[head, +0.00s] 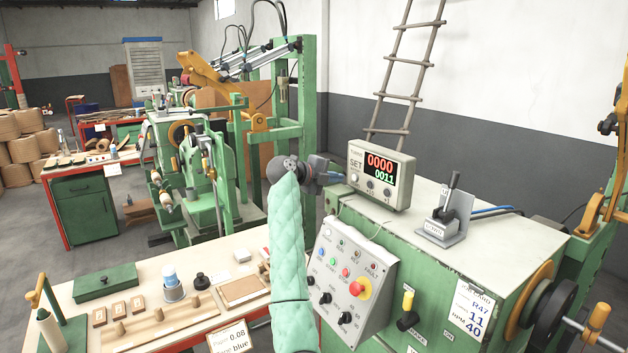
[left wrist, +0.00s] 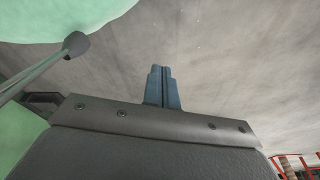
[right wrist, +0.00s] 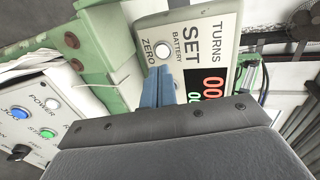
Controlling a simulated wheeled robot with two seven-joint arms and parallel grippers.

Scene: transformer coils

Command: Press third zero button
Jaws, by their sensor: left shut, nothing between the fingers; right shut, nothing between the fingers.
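The turns counter (head: 381,175) is a cream box on the green machine's top. Its display (head: 380,167) shows red 0000 above green 0011. In the right wrist view a round white button (right wrist: 162,48) sits beside the word ZERO on the counter's face (right wrist: 180,15). My right gripper (head: 342,177) is shut and empty at the counter's left side; its fingertips (right wrist: 158,72) appear just below the ZERO button in the right wrist view. I cannot tell whether they touch it. My left gripper (left wrist: 161,72) is shut and empty, over bare grey floor, outside the head view.
Below the counter is a control panel (head: 340,268) with several buttons, knobs and a red stop button (head: 357,288). A lever switch (head: 444,215) stands right of the counter. A workbench (head: 215,318) with small parts lies left of my right arm.

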